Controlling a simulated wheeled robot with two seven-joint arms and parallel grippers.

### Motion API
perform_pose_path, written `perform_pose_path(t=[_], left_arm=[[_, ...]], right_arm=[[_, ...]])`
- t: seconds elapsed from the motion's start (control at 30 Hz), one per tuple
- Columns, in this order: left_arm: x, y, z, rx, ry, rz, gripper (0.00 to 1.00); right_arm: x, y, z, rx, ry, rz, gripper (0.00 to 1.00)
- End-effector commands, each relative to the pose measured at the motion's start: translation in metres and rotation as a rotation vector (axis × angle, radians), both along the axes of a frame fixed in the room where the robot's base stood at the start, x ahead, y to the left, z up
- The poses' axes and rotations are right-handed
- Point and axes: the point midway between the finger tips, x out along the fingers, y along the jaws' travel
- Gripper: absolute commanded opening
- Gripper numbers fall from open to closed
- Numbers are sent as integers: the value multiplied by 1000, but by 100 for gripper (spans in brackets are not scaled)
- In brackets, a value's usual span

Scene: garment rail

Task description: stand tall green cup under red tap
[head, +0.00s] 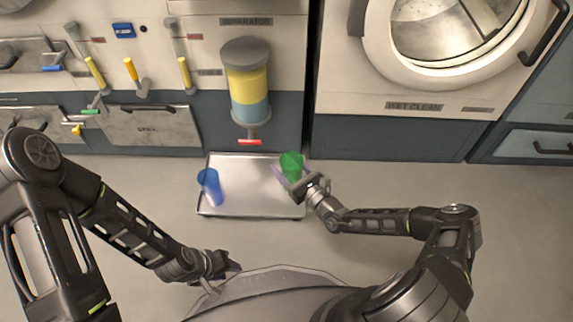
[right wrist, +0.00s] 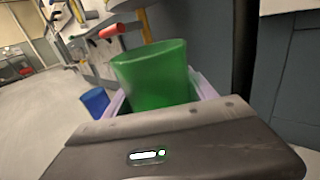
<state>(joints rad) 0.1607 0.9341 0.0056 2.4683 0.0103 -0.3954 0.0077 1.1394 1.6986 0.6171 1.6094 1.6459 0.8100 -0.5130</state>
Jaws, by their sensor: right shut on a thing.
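The green cup (head: 291,164) is at the right side of the metal tray, upright or nearly so. It fills the middle of the right wrist view (right wrist: 152,78). My right gripper (head: 289,174) is shut on it, with a pale finger on each side; I cannot tell whether its base touches the tray. The red tap (head: 250,142) sticks out below the separator's glass cylinder, to the left of the green cup. It also shows in the right wrist view (right wrist: 111,31). My left gripper (head: 232,268) is near my base, away from the tray; its fingers are too unclear to judge.
A blue cup (head: 211,187) stands at the left of the metal tray (head: 245,203), and shows in the right wrist view (right wrist: 95,102). The separator cylinder (head: 248,85) holds yellow liquid over blue. The tray's middle, between the cups, is clear. Machine fronts stand behind it.

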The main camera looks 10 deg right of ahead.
Motion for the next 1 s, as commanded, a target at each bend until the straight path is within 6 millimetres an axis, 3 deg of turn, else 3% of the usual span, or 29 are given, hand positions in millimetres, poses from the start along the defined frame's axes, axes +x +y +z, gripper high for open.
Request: perform_pose_path(t=[0.17,0.33,0.53,0.67,0.8,1.0], left_arm=[[0,0,0,0,0,0,36],[0,0,0,0,0,0,36],[0,0,0,0,0,0,36],[0,0,0,0,0,0,36],[0,0,0,0,0,0,36],[0,0,0,0,0,0,36]], right_arm=[[1,-2,6,0,-2,4,23],[6,-9,40,-3,-4,33,23],[5,-12,123,-11,-8,123,23],[-10,-2,186,-13,-5,214,23],[-41,21,246,-12,-4,328,23],[-94,56,292,-5,0,462,23]])
